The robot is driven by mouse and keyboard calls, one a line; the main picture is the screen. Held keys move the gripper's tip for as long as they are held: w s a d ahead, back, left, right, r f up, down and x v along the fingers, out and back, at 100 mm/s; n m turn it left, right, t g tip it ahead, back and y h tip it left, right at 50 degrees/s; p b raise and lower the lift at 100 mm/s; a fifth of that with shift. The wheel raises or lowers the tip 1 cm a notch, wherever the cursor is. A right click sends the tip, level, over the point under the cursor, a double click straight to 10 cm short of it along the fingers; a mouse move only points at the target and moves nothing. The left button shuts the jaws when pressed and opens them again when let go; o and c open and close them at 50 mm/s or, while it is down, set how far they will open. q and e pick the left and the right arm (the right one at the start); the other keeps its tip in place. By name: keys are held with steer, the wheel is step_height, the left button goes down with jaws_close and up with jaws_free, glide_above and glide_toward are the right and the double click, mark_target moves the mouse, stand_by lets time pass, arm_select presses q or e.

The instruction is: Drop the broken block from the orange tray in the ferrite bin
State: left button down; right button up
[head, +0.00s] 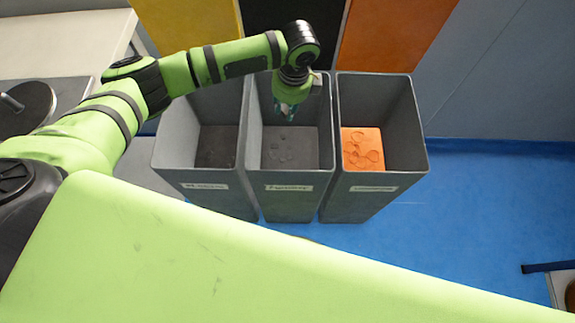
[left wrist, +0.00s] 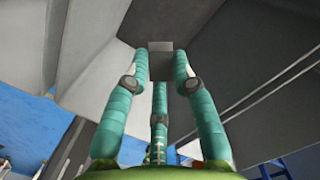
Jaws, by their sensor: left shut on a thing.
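My left gripper (head: 288,114) hangs fingers down over the middle grey bin (head: 288,205), within its opening near the back. In the left wrist view its teal fingers (left wrist: 160,75) are closed around a small grey block (left wrist: 160,62) at their tips. I cannot make out a break on it. In the head view the block is not clearly seen behind the fingers. The middle bin has a white label (head: 289,188), too small to read surely, and dark grey round shapes on its floor. The orange tray is not in view. My right gripper is not in view.
A left bin (head: 205,186) with a dark floor and a right bin (head: 372,189) with an orange floor stand beside the middle one. Yellow, black and orange panels (head: 393,35) rise behind.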

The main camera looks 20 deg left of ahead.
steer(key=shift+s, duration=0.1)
arm_select(q)
steer(key=c, duration=1)
jaws_free()
steer(key=shift+o, duration=0.2)
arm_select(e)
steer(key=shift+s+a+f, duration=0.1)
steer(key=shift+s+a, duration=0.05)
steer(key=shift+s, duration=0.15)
arm_select(q)
step_height(320, 180, up, 12)
steer(key=d, duration=0.1)
steer(key=shift+s+d, duration=0.2)
steer(key=shift+d, duration=0.05)
